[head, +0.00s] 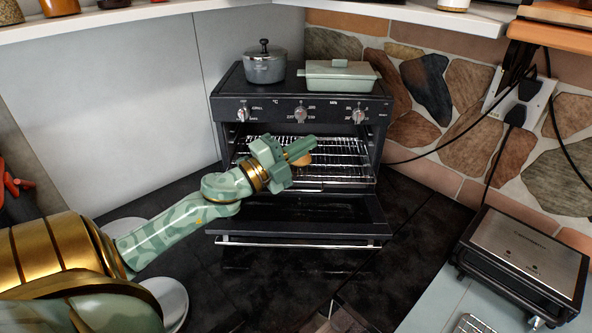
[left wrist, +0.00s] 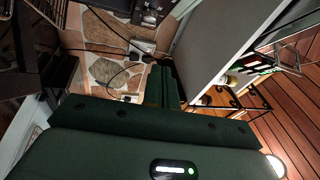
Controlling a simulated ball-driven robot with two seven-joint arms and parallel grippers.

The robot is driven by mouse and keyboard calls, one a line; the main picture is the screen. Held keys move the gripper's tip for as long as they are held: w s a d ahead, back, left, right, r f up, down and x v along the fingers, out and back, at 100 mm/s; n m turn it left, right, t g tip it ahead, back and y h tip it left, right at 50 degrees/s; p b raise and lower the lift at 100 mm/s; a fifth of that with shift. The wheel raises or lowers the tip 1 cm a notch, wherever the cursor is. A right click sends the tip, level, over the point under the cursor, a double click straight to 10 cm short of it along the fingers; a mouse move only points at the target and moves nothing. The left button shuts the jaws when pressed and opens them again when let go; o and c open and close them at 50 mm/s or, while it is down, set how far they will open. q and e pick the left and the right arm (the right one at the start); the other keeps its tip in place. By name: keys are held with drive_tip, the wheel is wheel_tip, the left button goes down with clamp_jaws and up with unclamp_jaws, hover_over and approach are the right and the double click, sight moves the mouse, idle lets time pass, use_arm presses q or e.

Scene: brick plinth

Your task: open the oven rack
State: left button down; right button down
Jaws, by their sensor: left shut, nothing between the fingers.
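The black toaster oven (head: 230,105) stands at the centre of the head view with its door (head: 300,216) folded down in front. The wire oven rack (head: 345,163) lies level inside the open cavity, its front edge near the opening. A small round brown item (head: 304,160) shows on the rack, partly hidden by my gripper. My left gripper (head: 301,150) is in front of the cavity, above the lowered door, and hides the rack's left part. Its fingers are shut and empty, and they also show in the left wrist view (left wrist: 166,86). I cannot tell whether it touches the rack.
A grey pot (head: 264,66) and a pale green lidded dish (head: 339,76) stand on the oven. A black and silver grill appliance (head: 522,262) stands at the right. Cables hang by the stone wall (head: 425,85). White plates (head: 165,296) lie at the lower left, under my arm.

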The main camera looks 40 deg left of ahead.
use_arm(q)
drive_tip(key=w+d+r+m+g+h+p, duration=0.1)
drive_tip(key=w+d+r+m+g+h, duration=0.2)
drive_tip(key=d+r+m+g+h, duration=0.6)
drive_tip(key=w+d+r+m+g+h, duration=0.15)
drive_tip(key=d+r+m, duration=0.35)
drive_tip(key=d+m, duration=0.85)
drive_tip(key=s+a+f+m+g+y, duration=0.1)
drive_tip(key=a+f+m+g+y, duration=0.2)
drive_tip(key=a+f+m+y, duration=0.75)
drive_tip(key=a+f+m+g+y, duration=0.4)
drive_tip(key=a+f+m+y, duration=0.45)
drive_tip(key=a+m, duration=0.35)
drive_tip(key=shift+n+t+h, duration=0.25)
drive_tip(key=shift+n+h, duration=0.1)
drive_tip(key=shift+n, duration=0.25)
drive_tip(key=x, duration=0.3)
drive_tip(key=b+x, duration=0.1)
drive_tip(key=x, duration=0.3)
drive_tip(key=a+x, duration=0.1)
drive_tip(key=x, duration=0.2)
drive_tip(key=shift+s+f, duration=0.1)
drive_tip(key=shift+s, duration=0.15)
